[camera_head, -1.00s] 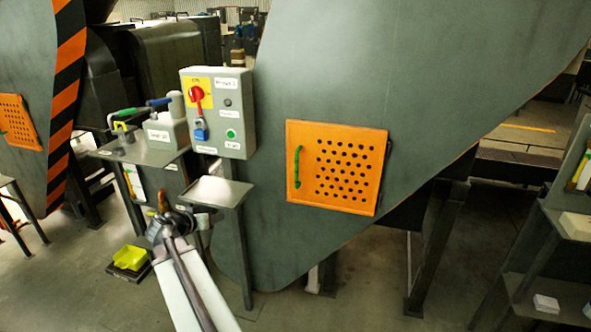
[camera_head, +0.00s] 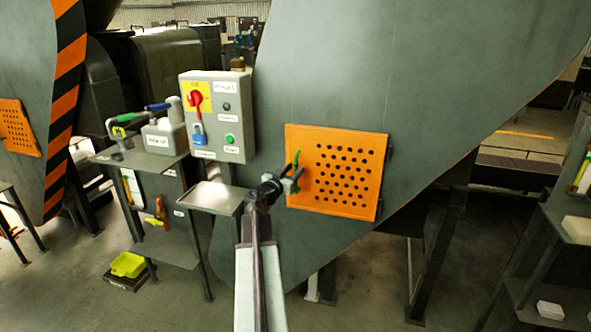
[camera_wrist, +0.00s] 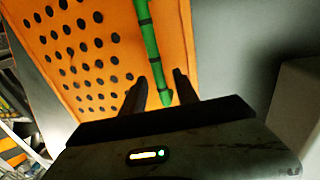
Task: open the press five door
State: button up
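The orange perforated door (camera_head: 345,172) is set flat in the grey press casing and looks shut. Its green handle (camera_head: 296,163) is a vertical bar on the left side, partly hidden by my gripper (camera_head: 291,179) in the head view. In the wrist view the green handle (camera_wrist: 152,50) runs down from the top edge, and its lower end lies between the two dark fingers of my gripper (camera_wrist: 160,92). The fingers stand apart with gaps on both sides of the handle. The orange door (camera_wrist: 85,50) fills the left of that view.
A grey control box (camera_head: 216,115) with a red switch and blue padlock stands left of the door. Below it is a small metal shelf (camera_head: 212,197). A bench (camera_head: 165,160) with a green-handled tool is further left.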

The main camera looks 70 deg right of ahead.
jog(key=shift+s+d, duration=0.1)
jog(key=shift+d, duration=0.85)
grip_shut()
dwell(0.6)
